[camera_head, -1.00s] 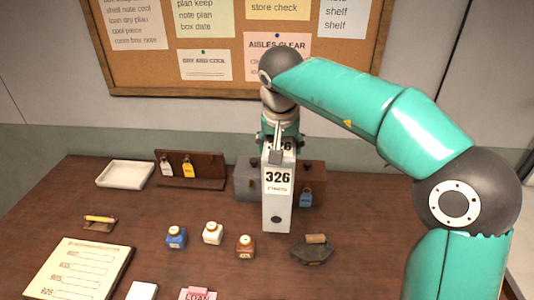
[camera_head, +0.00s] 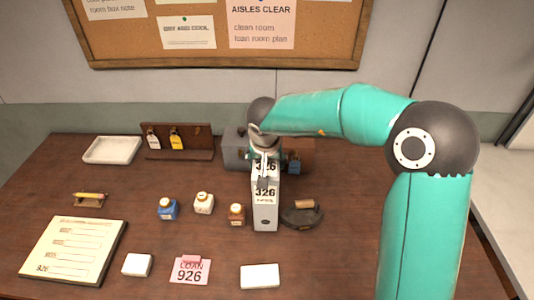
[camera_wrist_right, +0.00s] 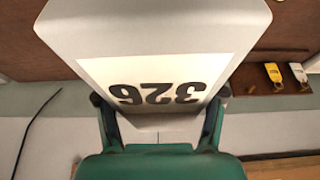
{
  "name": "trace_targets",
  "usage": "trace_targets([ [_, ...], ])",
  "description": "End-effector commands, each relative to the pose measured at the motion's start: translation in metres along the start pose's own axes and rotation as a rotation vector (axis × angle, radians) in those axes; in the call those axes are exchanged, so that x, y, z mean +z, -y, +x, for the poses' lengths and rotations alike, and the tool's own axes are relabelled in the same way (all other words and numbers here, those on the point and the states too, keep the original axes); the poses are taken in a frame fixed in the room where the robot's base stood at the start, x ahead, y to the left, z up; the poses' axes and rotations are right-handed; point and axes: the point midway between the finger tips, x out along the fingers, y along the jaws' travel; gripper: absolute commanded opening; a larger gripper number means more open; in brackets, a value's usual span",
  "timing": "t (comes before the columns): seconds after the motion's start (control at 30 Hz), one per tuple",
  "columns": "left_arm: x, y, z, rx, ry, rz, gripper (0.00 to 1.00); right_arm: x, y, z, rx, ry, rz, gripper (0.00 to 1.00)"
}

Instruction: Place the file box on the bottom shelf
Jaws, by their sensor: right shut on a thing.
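The file box (camera_head: 265,207) is a narrow grey-white box with a label reading 326. I cannot tell whether the box's bottom touches the desk. No shelf shows in these views. My left gripper is not in view.
Ink bottles (camera_head: 203,203) stand left of the box, and a dark stamp-like tool (camera_head: 302,216) sits close on its right. A key rack (camera_head: 195,148), white tray (camera_head: 112,150), list board (camera_head: 75,248) and pink loan card (camera_head: 190,270) are on the desk. A pale surface (camera_head: 500,200) lies at right.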

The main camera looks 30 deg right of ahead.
Motion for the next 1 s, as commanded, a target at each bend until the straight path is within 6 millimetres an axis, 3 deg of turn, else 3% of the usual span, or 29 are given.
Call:
trace_targets([
  [0.2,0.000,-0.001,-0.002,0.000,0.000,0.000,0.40,0.007,0.000,0.020,-0.002,-0.005,0.000,0.00],
  [0.43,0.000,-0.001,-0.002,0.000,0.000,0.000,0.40,0.008,0.000,0.022,-0.003,-0.005,0.001,0.00],
  [0.47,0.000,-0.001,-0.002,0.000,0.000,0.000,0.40,0.010,0.000,0.024,0.000,0.000,0.000,0.70],
  [0.6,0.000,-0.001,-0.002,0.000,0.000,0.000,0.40,0.010,0.000,0.024,0.000,0.000,0.000,0.93],
  [1.0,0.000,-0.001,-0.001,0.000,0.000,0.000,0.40,0.009,-0.001,0.021,0.000,-0.001,0.001,0.94],
])
